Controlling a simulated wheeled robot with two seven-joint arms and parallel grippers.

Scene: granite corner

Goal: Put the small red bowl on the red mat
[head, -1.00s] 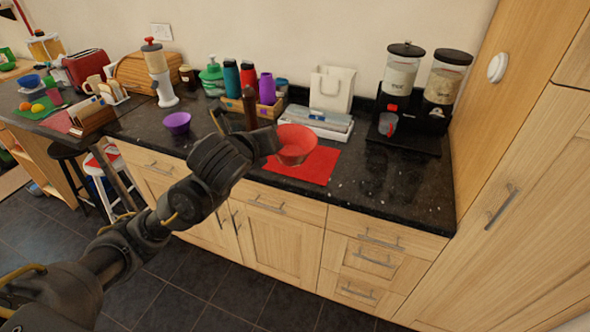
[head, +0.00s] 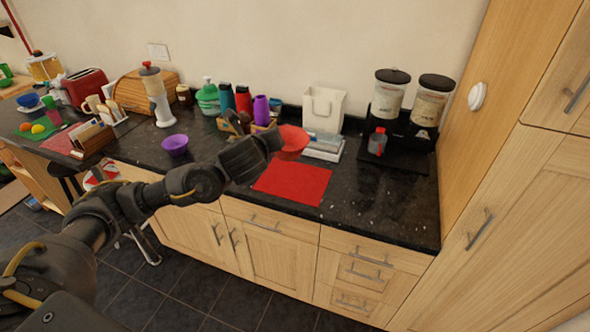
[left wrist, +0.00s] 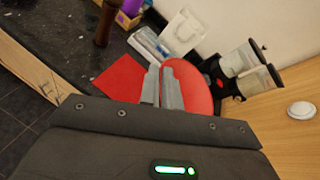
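The small red bowl (head: 293,143) is at the tips of my left gripper (head: 277,141), in the air near the mat's back edge in the head view. The red mat (head: 292,184) lies flat and bare on the dark counter, below and in front of the bowl. In the left wrist view, my left gripper's fingers (left wrist: 162,86) are close together at the bowl's side (left wrist: 200,82), shut on its wall. The mat (left wrist: 117,80) shows left of the fingers. The exact height of the bowl is hard to tell. My right gripper is not in view.
Behind the mat are a grey tray (head: 325,146) and a white bag (head: 323,109). Dispensers (head: 409,110) stand to the right. A purple bowl (head: 175,145), bottles and a wooden pepper mill (left wrist: 104,22) are to the left. The counter right of the mat is clear.

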